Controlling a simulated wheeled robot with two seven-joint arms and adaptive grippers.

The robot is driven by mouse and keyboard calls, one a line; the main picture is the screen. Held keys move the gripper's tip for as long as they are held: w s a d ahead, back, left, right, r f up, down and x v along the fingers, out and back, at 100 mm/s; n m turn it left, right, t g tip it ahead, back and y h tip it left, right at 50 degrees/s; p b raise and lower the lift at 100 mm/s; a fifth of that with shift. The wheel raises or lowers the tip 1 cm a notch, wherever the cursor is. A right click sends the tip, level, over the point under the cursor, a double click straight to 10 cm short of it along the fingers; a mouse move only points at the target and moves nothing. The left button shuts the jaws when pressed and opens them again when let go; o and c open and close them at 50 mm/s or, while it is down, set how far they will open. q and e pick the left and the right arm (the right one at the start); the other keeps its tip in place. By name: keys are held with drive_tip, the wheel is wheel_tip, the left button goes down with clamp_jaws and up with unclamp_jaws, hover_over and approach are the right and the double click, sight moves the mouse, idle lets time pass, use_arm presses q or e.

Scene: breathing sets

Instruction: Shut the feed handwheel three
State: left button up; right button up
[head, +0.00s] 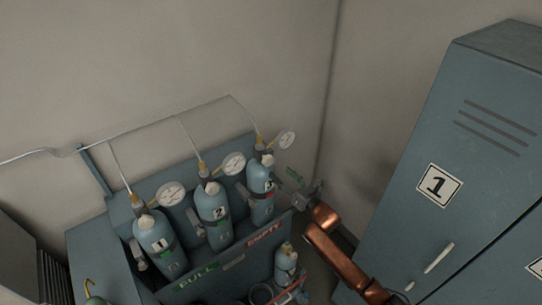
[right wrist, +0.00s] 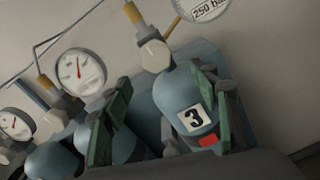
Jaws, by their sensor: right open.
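Cylinder three (head: 261,206) is a blue bottle at the right end of the rack; it also shows in the right wrist view (right wrist: 188,92) with its "3" label. Its cream handwheel (head: 267,160) sits on top by the valve and is seen closer in the right wrist view (right wrist: 155,56). My right gripper (head: 287,180) is beside the cylinder's right side in the head view. In the right wrist view its green-padded fingers (right wrist: 160,108) are apart, with nothing held between them. The handwheel is beyond the fingers, apart from them. My left gripper is out of view.
Cylinders one (head: 155,240) and two (head: 213,213) stand to the left in the same rack (head: 222,262), each with a gauge. Gauge three (head: 286,139) is beside the valve. A blue locker (head: 440,150) stands close on the right. Another small cylinder (head: 286,264) is in front.

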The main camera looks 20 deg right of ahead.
sight(270, 162)
drive_tip(key=p+x, duration=0.1)
drive_tip(key=x, duration=0.2)
drive_tip(key=r+p+x, duration=0.1)
drive_tip(key=x, duration=0.2)
drive_tip(key=shift+w+a+r, duration=0.2)
drive_tip(key=shift+w+a, duration=0.05)
drive_tip(key=shift+w, duration=0.05)
drive_tip(key=shift+w+a+f, duration=0.1)
drive_tip(key=shift+w+a, duration=0.1)
drive_tip(key=shift+w, duration=0.45)
drive_tip(key=shift+c, duration=0.4)
drive_tip(key=c, duration=1.1)
